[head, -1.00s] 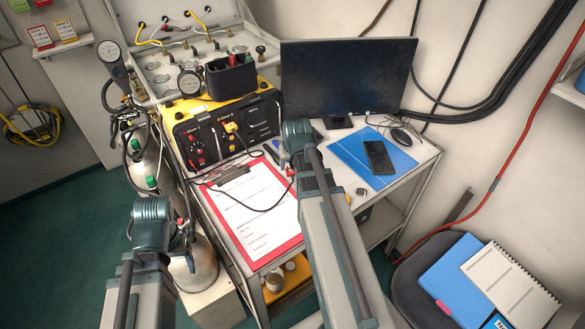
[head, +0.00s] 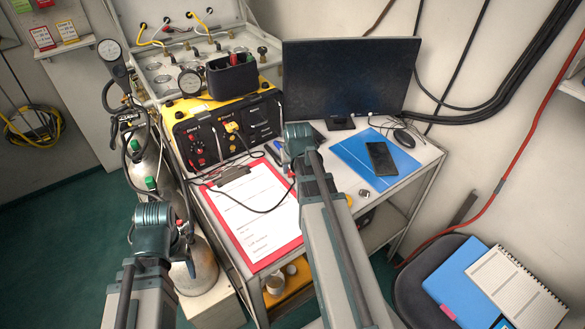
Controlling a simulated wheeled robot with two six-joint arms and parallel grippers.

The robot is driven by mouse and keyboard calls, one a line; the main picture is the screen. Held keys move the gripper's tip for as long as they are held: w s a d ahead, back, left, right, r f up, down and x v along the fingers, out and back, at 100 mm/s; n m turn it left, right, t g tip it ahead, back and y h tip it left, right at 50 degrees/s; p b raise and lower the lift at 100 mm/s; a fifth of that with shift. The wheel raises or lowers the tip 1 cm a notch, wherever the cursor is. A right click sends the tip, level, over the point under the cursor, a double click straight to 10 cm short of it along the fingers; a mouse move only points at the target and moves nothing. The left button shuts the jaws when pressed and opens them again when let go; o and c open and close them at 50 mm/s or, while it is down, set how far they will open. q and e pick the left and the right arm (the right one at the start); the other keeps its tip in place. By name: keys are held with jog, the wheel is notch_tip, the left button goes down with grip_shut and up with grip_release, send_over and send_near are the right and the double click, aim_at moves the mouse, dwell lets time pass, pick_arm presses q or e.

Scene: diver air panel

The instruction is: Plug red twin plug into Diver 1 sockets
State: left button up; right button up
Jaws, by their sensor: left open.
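The black-fronted panel with yellow trim (head: 222,130) stands at the back left of the table. Its Diver 1 section (head: 197,146), with red parts, is on the left. A yellow plug (head: 231,127) sits in the Diver 2 section. A small red piece (head: 291,171), possibly the red twin plug, shows beside my right arm; a thin black cable curves over the clipboard near it. My left gripper (head: 185,234) is open, low at the left in front of the cylinders, well short of the panel. My right arm reaches over the table; its jaws are hidden behind its wrist.
A red clipboard (head: 254,222) lies in front of the panel. A black box (head: 232,76) stands on the panel. A monitor (head: 348,78), a blue folder (head: 352,152) and a phone (head: 380,156) are to the right. Gas cylinders (head: 150,162) stand at the table's left side.

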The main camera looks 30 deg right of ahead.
aim_at(293, 172)
grip_shut()
jog(key=shift+r, duration=0.2)
jog(key=shift+r+p, duration=1.2)
jog(key=shift+p, duration=0.25)
jog(key=shift+r, duration=0.15)
